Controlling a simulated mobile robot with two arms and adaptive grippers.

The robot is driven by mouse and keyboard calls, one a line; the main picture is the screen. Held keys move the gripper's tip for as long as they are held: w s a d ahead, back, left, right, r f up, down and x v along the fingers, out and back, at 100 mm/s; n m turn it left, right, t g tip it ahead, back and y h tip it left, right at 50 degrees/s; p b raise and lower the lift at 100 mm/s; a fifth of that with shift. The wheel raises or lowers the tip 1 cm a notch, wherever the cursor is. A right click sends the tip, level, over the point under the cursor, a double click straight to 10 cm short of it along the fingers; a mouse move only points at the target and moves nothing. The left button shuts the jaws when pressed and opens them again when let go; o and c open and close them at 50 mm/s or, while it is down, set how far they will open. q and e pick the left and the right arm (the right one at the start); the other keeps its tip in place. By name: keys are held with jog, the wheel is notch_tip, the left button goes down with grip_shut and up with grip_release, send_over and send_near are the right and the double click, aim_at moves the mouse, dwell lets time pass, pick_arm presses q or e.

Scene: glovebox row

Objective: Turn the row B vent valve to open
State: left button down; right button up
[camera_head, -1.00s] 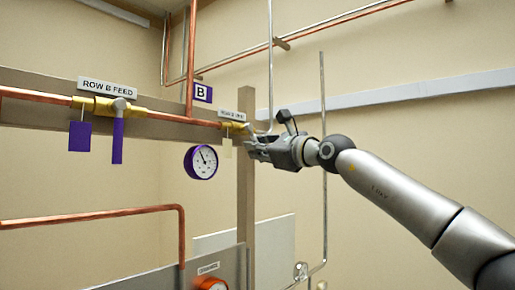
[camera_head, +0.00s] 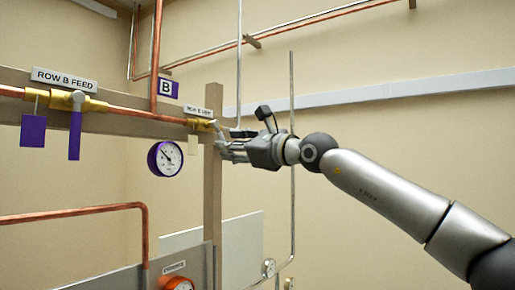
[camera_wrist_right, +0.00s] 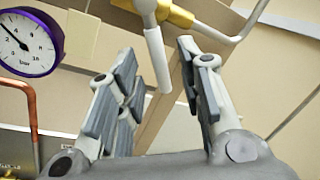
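The row B vent valve is a small brass valve (camera_head: 201,125) on the copper pipe, under a small label (camera_head: 198,111) that is hard to read. In the right wrist view its brass body (camera_wrist_right: 181,16) is at the top, and its pale grey lever (camera_wrist_right: 157,55) hangs down. My right gripper (camera_head: 222,146) is just right of and below the valve. In the wrist view the right gripper's (camera_wrist_right: 158,58) fingers are spread, with the lever between them in the picture. No finger clearly touches it. My left gripper is not in view.
A purple-rimmed gauge (camera_head: 165,159) hangs below the pipe. The row B feed valve (camera_head: 76,101) with a purple lever (camera_head: 75,136) is at left. A wooden post (camera_head: 213,190) stands behind the gripper. A thin steel pipe (camera_head: 292,190) runs upright behind my right arm.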

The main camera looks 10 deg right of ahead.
jog(key=r+v, duration=0.1)
jog(key=v, duration=0.7)
jog(key=shift+f, duration=0.5)
jog(key=shift+s, duration=0.15)
